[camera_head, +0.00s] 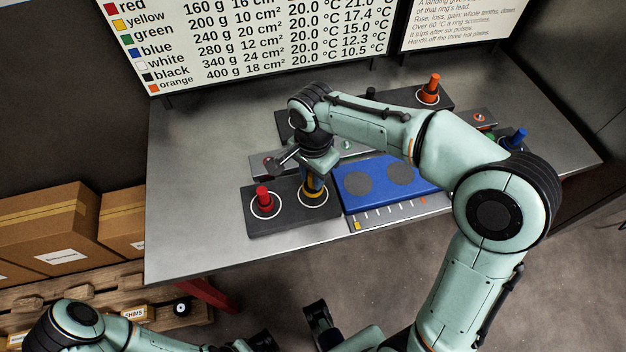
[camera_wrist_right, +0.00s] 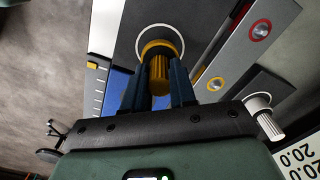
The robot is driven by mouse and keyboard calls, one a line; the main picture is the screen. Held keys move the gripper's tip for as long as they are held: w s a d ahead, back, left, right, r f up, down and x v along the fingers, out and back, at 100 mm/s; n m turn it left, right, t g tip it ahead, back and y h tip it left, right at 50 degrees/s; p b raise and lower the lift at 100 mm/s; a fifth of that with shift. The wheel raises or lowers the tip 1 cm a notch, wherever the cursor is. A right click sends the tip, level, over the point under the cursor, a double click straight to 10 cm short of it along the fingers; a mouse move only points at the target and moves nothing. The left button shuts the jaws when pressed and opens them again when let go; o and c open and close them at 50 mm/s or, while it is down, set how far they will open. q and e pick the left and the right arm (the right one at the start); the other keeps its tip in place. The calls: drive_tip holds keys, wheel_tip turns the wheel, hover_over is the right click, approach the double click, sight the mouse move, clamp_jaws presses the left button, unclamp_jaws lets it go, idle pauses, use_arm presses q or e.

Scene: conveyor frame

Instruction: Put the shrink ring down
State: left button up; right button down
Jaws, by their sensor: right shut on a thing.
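My right gripper (camera_head: 314,184) points down at the front of the bench, its fingers shut on a yellow ribbed piece (camera_wrist_right: 158,70), taken as the shrink ring. The yellow piece also shows low between the fingers in the head view (camera_head: 313,194). It is over a white circle (camera_wrist_right: 143,37) on the dark block (camera_head: 280,222). I cannot tell whether it touches the block. A red piece (camera_head: 263,197) stands upright in the circle to its left. My left gripper (camera_head: 258,342) is low at the bottom edge, away from the bench; its jaws are unclear.
A blue plate (camera_head: 350,205) with two grey discs lies right of the block, with a scale strip (camera_head: 397,211) in front. Orange (camera_head: 432,88) and blue (camera_head: 516,137) pieces stand farther right. The bench's left side (camera_head: 195,170) is clear. Boxes (camera_head: 50,225) stand beyond the bench.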

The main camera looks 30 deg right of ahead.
drive_tip(key=shift+f, duration=1.25)
drive_tip(key=shift+f, duration=0.2)
drive_tip(key=c, duration=0.9)
unclamp_jaws()
drive_tip(key=shift+r, duration=0.15)
drive_tip(key=shift+r, duration=0.35)
wheel_tip(320, 180, up, 12)
drive_tip(key=shift+f+p, duration=0.25)
drive_tip(key=shift+p, duration=0.85)
